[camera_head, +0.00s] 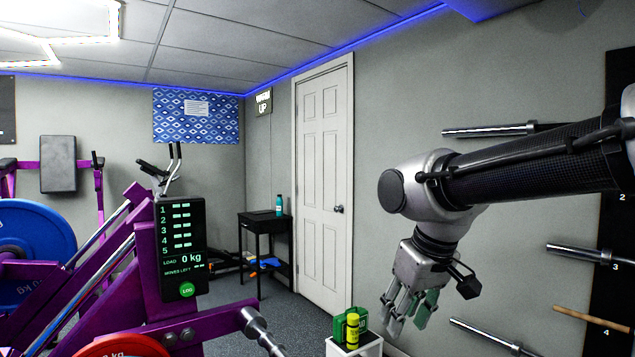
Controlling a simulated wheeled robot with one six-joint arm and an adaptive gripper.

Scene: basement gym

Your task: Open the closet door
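The white panelled closet door (322,185) stands in the back right wall, shut in its white frame. My gripper (405,322) hangs down at the lower right of the view, closer to me than the door and well apart from the knob. Its fingers are spread apart with nothing seen between them.
A white stand (368,347) with a yellow-green bottle (352,329) and a green item is just left of my gripper. A black side table (264,223) stands left of the door. Purple gym equipment (150,250) fills the left. Bars (490,130) stick out from the right wall.

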